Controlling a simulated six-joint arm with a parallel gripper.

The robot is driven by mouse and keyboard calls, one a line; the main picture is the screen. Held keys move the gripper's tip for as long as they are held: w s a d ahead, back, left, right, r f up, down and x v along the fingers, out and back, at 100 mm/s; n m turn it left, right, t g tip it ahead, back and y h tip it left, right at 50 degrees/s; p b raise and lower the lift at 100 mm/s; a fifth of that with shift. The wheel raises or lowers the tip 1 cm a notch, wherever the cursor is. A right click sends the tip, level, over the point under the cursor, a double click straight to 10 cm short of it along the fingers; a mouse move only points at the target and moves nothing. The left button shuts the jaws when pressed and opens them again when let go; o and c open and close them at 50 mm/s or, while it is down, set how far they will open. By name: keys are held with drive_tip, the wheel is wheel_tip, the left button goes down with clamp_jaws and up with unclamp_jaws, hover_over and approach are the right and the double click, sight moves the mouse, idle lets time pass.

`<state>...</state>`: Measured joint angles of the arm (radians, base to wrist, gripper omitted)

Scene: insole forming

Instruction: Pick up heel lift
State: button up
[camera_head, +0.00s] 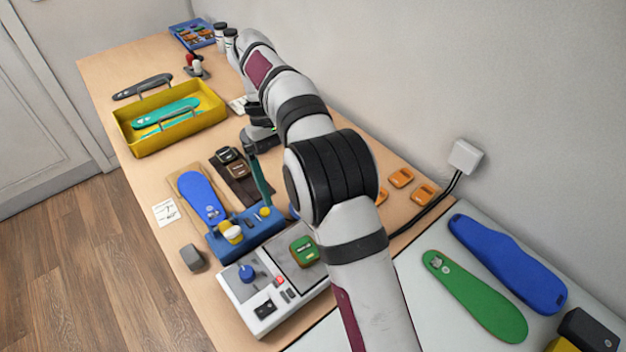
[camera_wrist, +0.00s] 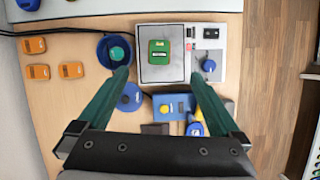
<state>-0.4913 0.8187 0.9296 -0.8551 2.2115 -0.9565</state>
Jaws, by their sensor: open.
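Which piece is the heel lift is not certain. Several small orange blocks (camera_head: 401,177) lie on the wooden table right of my arm; they show at the left of the wrist view (camera_wrist: 71,70). A green block (camera_head: 303,250) lies on the grey plate of a white control box, and shows in the wrist view (camera_wrist: 158,52) beyond and between my fingertips. Dark and brown blocks (camera_head: 237,171) sit on a dark strip. My gripper (camera_wrist: 158,73) is open and empty, its green fingers wide apart above the table. In the head view my arm partly hides it.
The white control box (camera_head: 250,317) and a blue fixture (camera_head: 225,243) stand near the front. A blue insole (camera_head: 200,197) lies behind the fixture. A yellow tray (camera_head: 152,142) holds a teal insole. A round blue bowl (camera_wrist: 104,57) stands beside the box. Cables run by the wall.

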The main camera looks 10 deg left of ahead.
sight(305, 249)
drive_tip(key=x, duration=1.1)
drive_tip(key=w+a+x, duration=0.1)
drive_tip(key=x, duration=0.4)
drive_tip(key=shift+d+f, duration=0.1)
drive_tip(key=shift+f, duration=0.4)
drive_tip(key=c, duration=1.4)
